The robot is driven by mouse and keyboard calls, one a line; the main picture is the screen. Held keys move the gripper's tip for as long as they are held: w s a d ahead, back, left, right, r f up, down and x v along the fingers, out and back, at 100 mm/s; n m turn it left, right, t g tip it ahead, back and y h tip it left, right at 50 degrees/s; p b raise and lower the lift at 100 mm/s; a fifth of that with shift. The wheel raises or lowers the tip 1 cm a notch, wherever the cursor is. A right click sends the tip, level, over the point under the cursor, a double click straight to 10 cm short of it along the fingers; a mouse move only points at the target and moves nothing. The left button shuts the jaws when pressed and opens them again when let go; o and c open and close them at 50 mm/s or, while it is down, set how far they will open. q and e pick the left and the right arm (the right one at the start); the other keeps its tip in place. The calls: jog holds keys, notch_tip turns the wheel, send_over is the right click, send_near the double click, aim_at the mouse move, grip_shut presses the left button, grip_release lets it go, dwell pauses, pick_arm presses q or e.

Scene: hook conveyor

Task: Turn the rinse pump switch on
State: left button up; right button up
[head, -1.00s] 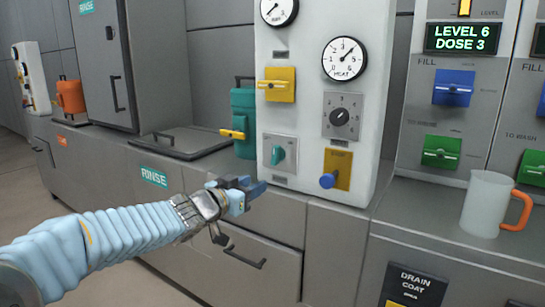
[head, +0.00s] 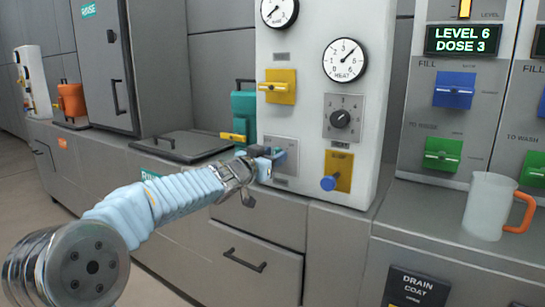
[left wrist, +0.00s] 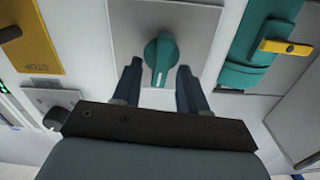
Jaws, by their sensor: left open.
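The rinse pump switch seems to be the teal rotary knob (left wrist: 160,50) on a grey plate. In the left wrist view its white mark points down the picture. In the head view the knob is mostly hidden behind my left gripper (head: 273,156), low on the left of the white control panel (head: 312,120). My left gripper is open; in the left wrist view its two dark fingers (left wrist: 160,72) stand one on each side of the knob's lower end, with gaps showing. I cannot tell how deep they reach. My right gripper is not in view.
A yellow lever (head: 277,86) sits above the knob. A black dial (head: 340,118) and a blue button on a yellow plate (head: 329,183) sit to its right. A teal canister (head: 244,112) stands close left. A mug (head: 487,205) stands on the counter at right.

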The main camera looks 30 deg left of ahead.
pick_arm(q)
jog(key=shift+w, duration=0.1)
grip_shut()
dwell(0.4)
jog(key=shift+d+f+m+b, duration=0.15)
jog(key=shift+m+b, duration=0.25)
jog(key=shift+m, duration=1.45)
jog(key=shift+d+f+m+b, duration=0.1)
jog(key=shift+d+m+b, duration=0.25)
jog(key=shift+m, duration=1.5)
jog(key=shift+a+m, duration=0.1)
jog(key=shift+m, duration=0.2)
grip_release()
